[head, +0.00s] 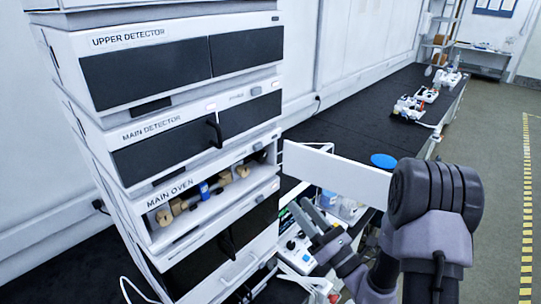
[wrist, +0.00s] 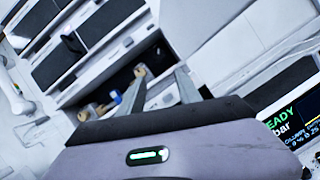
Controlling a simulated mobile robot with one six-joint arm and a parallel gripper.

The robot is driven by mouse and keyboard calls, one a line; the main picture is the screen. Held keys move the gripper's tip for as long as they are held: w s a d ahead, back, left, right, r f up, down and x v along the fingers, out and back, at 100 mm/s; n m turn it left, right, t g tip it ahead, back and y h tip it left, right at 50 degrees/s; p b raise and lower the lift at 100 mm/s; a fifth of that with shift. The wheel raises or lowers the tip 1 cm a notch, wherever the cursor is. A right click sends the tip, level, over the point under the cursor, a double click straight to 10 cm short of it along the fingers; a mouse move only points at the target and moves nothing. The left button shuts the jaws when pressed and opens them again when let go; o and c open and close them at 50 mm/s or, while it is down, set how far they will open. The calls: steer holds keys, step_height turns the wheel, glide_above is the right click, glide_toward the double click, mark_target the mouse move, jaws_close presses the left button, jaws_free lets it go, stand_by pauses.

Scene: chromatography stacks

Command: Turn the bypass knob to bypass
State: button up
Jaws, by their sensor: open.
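No knob that I can read as the bypass knob is clear in either view. The main oven (head: 172,196) is open in the head view, with tan fittings (head: 164,217) and a blue part (head: 204,190) inside; the blue part also shows in the wrist view (wrist: 115,96). A small box with a round dial (head: 291,244) stands right of the stack, and its label is too small to read. My gripper (head: 299,205) is open and empty, right of the stack and below the oven's opened door. In the wrist view its two fingers (wrist: 161,74) point toward the stack.
The oven's white door (head: 336,174) stands swung out to the right, near my arm. The main detector (head: 163,146) and upper detector (head: 146,78) are above. A screen reading READY (wrist: 290,120) is at the right of the wrist view. A dark bench runs behind.

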mark_target(262, 160)
steer(key=p+x, duration=0.5)
steer(key=x, duration=1.1)
steer(key=shift+a, duration=0.2)
steer(key=shift+c, duration=0.2)
jaws_close()
